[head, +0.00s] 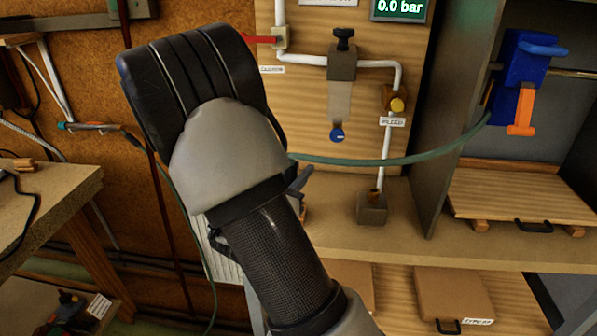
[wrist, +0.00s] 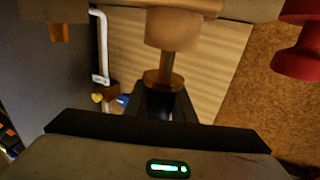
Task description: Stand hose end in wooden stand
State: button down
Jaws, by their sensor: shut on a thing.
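A green hose (head: 400,160) runs from a blue clamp (head: 524,70) leftward and passes behind my wrist. My gripper (wrist: 165,103) is shut on what appears to be the hose end, a brass-coloured fitting (wrist: 164,77) at its fingertips. In the wrist view a tan, wood-like cylinder (wrist: 172,28) lies just beyond the fitting, in line with its stem; I cannot tell whether this is part of the wooden stand or whether they touch. In the head view my arm hides most of the gripper and the held end. I cannot make out the wooden stand there.
A wooden panel (head: 310,125) carries white pipes, a valve with a black knob (head: 344,37) and a red handle (head: 260,40). A slatted board (head: 520,195) lies to the right. A workbench (head: 50,205) is at the left.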

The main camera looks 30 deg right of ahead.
jog(key=shift+f+b, duration=1.15)
jog(key=shift+f, duration=0.25)
jog(key=c, duration=1.4)
grip_release()
jog(key=p+v, duration=0.1)
jog(key=v, duration=1.6)
jog(key=shift+s+a+p, duration=0.15)
jog(key=shift+p, duration=0.15)
jog(key=shift+r, duration=0.15)
